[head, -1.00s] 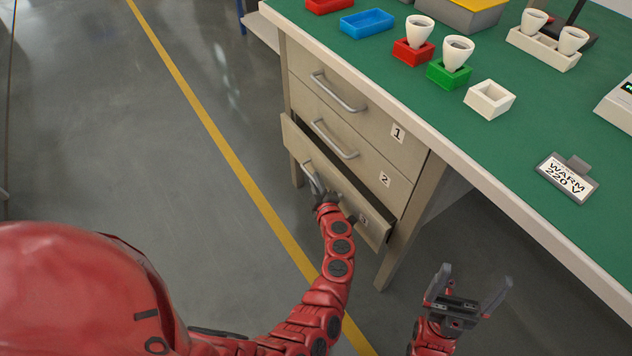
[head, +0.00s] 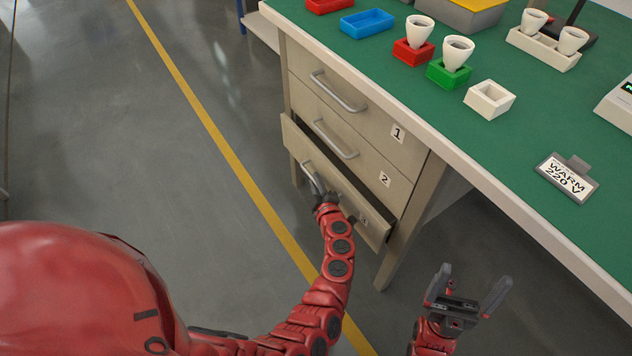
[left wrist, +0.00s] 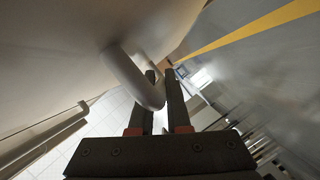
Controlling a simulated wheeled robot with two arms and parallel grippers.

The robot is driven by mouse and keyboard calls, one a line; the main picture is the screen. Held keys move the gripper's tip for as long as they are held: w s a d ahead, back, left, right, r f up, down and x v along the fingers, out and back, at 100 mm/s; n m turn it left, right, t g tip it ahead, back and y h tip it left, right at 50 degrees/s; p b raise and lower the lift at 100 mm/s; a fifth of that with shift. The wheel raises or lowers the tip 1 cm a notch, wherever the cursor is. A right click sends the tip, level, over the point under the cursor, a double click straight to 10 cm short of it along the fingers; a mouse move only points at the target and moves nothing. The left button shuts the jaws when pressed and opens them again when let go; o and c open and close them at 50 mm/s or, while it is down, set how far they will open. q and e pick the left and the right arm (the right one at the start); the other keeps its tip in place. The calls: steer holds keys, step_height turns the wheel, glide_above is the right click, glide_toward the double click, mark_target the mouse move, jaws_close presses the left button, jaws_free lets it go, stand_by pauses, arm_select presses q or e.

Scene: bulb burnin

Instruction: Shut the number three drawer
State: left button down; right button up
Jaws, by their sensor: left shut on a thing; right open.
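The number three drawer (head: 369,209) is the lowest of the stack under the bench. It stands slightly pulled out, with a dark gap along its top edge. My left gripper (head: 318,187) is at its grey bar handle (head: 307,174) and is shut on it. In the left wrist view the handle (left wrist: 131,77) passes between the two fingers (left wrist: 162,90) beside the drawer front. My forearm hides part of the drawer front in the head view. My right gripper (head: 467,290) is open and empty, low in front of the bench.
The number two drawer (head: 363,157) and number one drawer (head: 360,105) above look closed. The green bench top (head: 500,150) holds bulbs in small red and green holders, a white holder (head: 490,99) and a warm sign (head: 567,178). The floor to the left is clear.

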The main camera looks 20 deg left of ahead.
mark_target(327, 179)
arm_select(q)
steer(key=w+d, duration=0.1)
steer(key=w+d+b, duration=0.1)
steer(key=w, duration=0.1)
steer(key=shift+d+f, duration=0.2)
steer(key=shift+w+d+r, duration=0.1)
steer(key=shift+w+d, duration=0.1)
steer(key=shift+r, duration=0.1)
steer(key=c, duration=0.9)
jaws_free()
steer(key=shift+w+d, duration=0.1)
